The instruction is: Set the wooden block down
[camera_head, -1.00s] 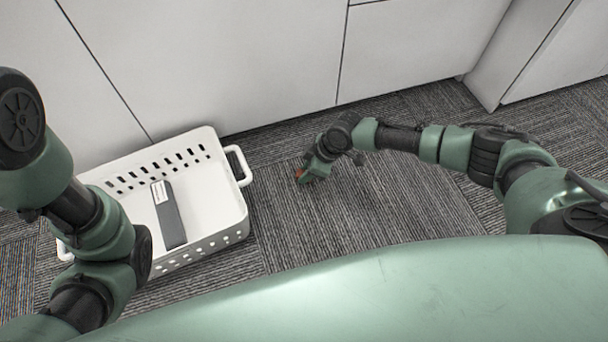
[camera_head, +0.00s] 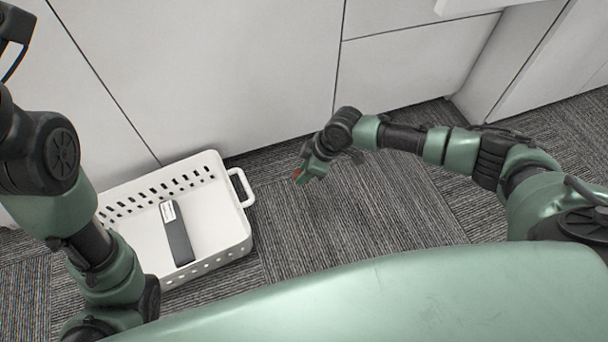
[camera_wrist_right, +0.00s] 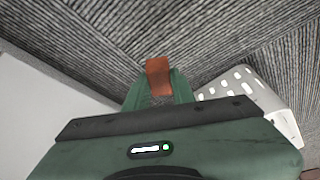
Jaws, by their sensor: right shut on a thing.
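The wooden block (camera_wrist_right: 158,76) is a small reddish-brown piece between the fingertips of my right gripper in the right wrist view. In the head view only a small bit of the block (camera_head: 296,173) shows at the fingertips. My right gripper (camera_head: 304,174) is shut on it, over the carpet to the right of the white basket. I cannot tell how far the block is above the carpet. My left arm comes in at the left of the head view, but its gripper is not in the picture.
A white basket (camera_head: 236,226) with holes and handles stands on the carpet at the left; a dark grey box (camera_head: 177,236) lies in it. The basket also shows in the right wrist view (camera_wrist_right: 262,98). White cabinet fronts (camera_head: 200,70) line the back. Carpet right of the basket is clear.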

